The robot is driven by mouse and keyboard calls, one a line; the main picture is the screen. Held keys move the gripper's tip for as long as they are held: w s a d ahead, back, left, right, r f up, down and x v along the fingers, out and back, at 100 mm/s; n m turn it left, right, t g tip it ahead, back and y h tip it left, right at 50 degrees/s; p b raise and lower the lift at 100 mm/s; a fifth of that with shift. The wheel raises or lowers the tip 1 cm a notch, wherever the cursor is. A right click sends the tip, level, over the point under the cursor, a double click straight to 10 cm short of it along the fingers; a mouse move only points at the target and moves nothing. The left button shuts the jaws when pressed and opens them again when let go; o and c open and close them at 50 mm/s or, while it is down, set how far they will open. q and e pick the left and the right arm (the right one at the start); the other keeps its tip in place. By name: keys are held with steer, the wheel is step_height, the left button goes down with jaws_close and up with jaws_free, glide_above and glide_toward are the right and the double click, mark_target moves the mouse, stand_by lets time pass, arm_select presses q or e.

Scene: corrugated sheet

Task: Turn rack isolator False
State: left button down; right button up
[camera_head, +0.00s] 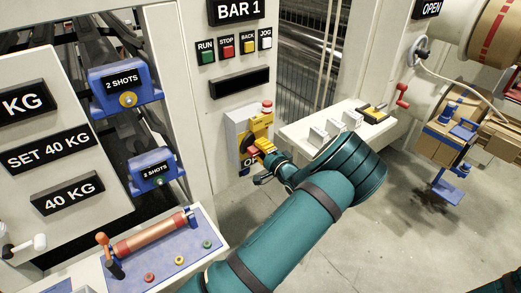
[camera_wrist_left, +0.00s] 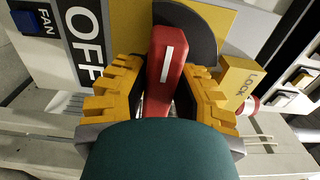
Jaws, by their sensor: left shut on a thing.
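The rack isolator is a grey box with a yellow plate (camera_head: 262,128) on the white column under the BAR 1 sign. Its red handle (camera_wrist_left: 166,58) has a white stripe and sits in front of a dark round disc (camera_wrist_left: 200,28). A black OFF label (camera_wrist_left: 86,45) is left of the handle in the left wrist view. A yellow LOCK piece (camera_wrist_left: 238,82) is to its right. My left gripper (camera_head: 264,158) has its yellow fingers on both sides of the red handle and is shut on it. The fingers and wrist hide the handle's lower part in the left wrist view.
RUN, STOP, BACK and JOG buttons (camera_head: 235,46) sit above the isolator. A white shelf (camera_head: 300,133) with switches stands just right of it. A blue FAN switch (camera_wrist_left: 28,21) is near the OFF label. Open floor (camera_head: 440,240) lies at lower right.

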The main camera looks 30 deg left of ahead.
arm_select(q)
steer(key=shift+a+r, duration=0.1)
steer(key=c, duration=0.7)
jaws_free()
steer(key=shift+c, duration=0.2)
steer(key=v, duration=1.2)
